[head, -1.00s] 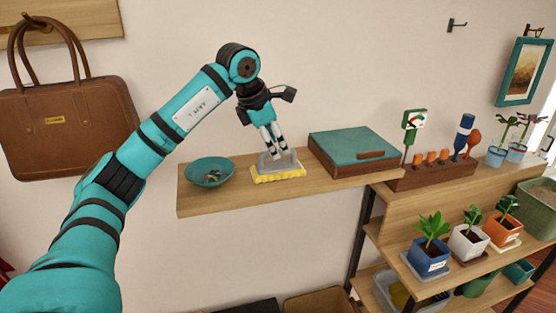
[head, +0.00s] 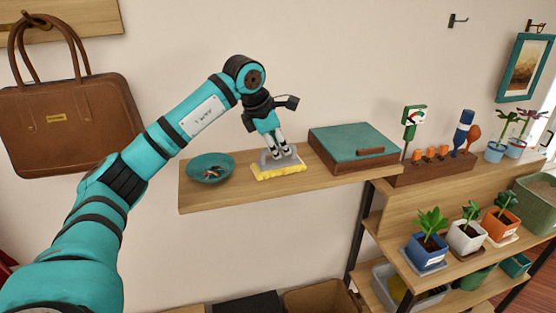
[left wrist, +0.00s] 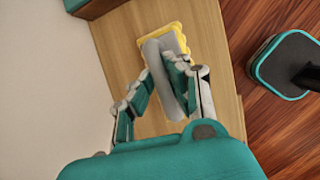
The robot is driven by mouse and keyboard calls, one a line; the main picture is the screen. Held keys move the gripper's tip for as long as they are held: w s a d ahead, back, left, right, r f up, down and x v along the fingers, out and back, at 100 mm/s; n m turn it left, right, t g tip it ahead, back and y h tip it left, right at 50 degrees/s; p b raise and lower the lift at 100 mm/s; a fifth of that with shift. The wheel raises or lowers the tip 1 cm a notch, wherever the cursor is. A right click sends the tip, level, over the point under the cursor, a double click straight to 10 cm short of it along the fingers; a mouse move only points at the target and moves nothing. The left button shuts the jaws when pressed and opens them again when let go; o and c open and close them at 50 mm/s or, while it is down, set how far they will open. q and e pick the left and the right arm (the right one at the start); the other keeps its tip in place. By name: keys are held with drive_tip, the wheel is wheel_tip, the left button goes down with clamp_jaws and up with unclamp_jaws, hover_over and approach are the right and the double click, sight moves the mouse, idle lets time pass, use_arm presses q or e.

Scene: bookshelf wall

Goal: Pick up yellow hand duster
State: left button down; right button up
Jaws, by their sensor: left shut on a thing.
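The yellow hand duster (head: 278,173) has a yellow pad under a grey handle. It lies on the wooden wall shelf (head: 228,197), between a teal bowl and a teal-topped box. My left gripper (head: 276,153) reaches down from above and is shut on the grey handle. In the left wrist view, the duster's yellow edge (left wrist: 174,30) and grey handle show at the fingers of my left gripper (left wrist: 160,78). The fingers hide part of the handle. I see no clear gap between the pad and the shelf. My right gripper is not in view.
The teal bowl (head: 210,168) with small items stands left of the duster. The teal-topped box (head: 352,146) stands close on its right. A wooden tool rack (head: 432,169) and potted plants (head: 431,240) are further right. The wall is close behind; the space above the shelf is free.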

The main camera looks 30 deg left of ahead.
sight(279, 162)
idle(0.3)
use_arm(q)
drive_tip(key=shift+r+b, duration=0.55)
drive_tip(key=shift+r, duration=0.3)
drive_tip(key=shift+s+d+r+b, duration=0.15)
drive_tip(key=shift+r+b, duration=0.2)
drive_tip(key=shift+r, duration=0.05)
drive_tip(key=shift+s+d+r+b, duration=0.1)
drive_tip(key=shift+s+r+b, duration=0.05)
drive_tip(key=shift+r+b, duration=0.2)
drive_tip(key=s+d+r+b, duration=0.2)
drive_tip(key=s+d+b, duration=0.3)
drive_tip(key=s, duration=0.8)
drive_tip(key=d, duration=0.3)
drive_tip(key=shift+d, duration=0.15)
drive_tip(key=c, duration=2)
unclamp_jaws()
drive_tip(key=shift+w+f, duration=0.1)
clamp_jaws()
